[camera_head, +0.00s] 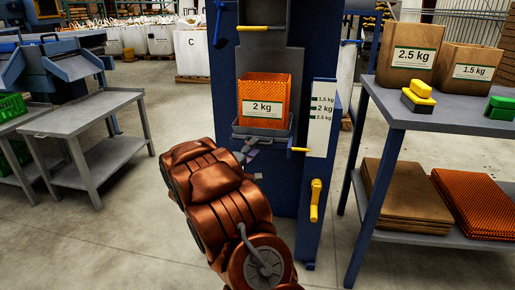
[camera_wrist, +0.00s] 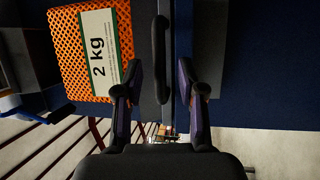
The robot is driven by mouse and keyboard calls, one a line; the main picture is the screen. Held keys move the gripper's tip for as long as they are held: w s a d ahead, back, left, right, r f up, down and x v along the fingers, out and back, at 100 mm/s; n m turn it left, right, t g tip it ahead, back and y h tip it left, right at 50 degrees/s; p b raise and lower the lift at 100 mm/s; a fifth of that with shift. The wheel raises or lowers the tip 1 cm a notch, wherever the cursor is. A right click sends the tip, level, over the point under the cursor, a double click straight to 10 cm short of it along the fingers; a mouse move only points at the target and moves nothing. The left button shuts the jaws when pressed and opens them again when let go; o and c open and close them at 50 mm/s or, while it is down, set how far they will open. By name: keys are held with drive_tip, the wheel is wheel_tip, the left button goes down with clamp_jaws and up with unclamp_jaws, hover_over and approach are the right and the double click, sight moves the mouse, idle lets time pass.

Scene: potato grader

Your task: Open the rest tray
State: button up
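The rest tray (camera_head: 262,133) is a grey shelf at the front of the blue machine, under an orange mesh bag (camera_head: 265,98) labelled "2 kg". In the wrist view, turned on its side, its grey front (camera_wrist: 146,60) carries a dark bar handle (camera_wrist: 160,50). My gripper (camera_wrist: 160,72) is open there, one finger on each side of the handle in the picture. I cannot tell whether either finger touches it. In the head view my gripper (camera_head: 250,154) is at the tray's front, partly hidden by my arm. The bag also shows in the wrist view (camera_wrist: 88,45).
A weight scale (camera_head: 321,108) and yellow lever (camera_head: 316,200) are on the machine, right of the tray. A blue-legged table (camera_head: 440,113) with paper bags stands at right. A grey cart (camera_head: 85,123) stands at left. Floor between cart and machine is clear.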

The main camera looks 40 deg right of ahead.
sight(263, 128)
drive_tip(key=shift+b+x, duration=0.45)
drive_tip(key=shift+x, duration=0.95)
clamp_jaws()
